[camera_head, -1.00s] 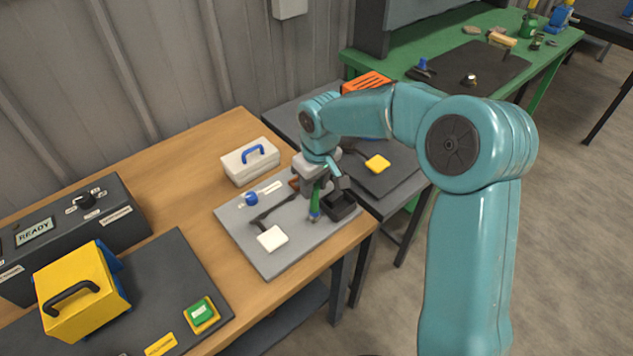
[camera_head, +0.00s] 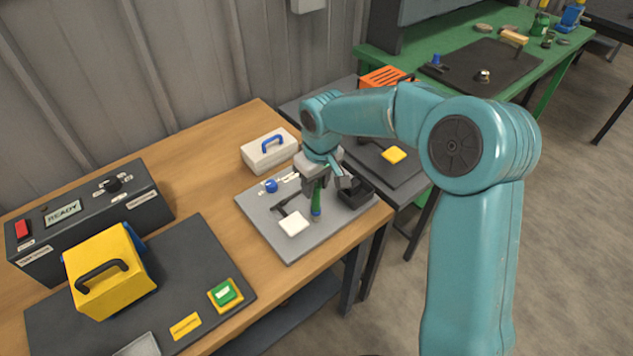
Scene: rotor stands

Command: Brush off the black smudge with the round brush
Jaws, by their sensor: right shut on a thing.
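My right gripper (camera_head: 322,180) is shut on an upright green-handled tool (camera_head: 316,203), which looks like the round brush. Its blue-tinged lower end points down at the grey board (camera_head: 268,230); I cannot tell whether it touches. A white square pad with a dark handle (camera_head: 294,224) lies on the board just left of the brush. I cannot make out the black smudge; dark shapes near the handle are too small to tell. My left gripper is out of view.
A black open box (camera_head: 355,194) stands on the board right of the brush. A white case with a blue handle (camera_head: 270,152) stands behind. A yellow case (camera_head: 110,270) and a grey READY console (camera_head: 88,215) are at left. Bare wood (camera_head: 205,175) lies between.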

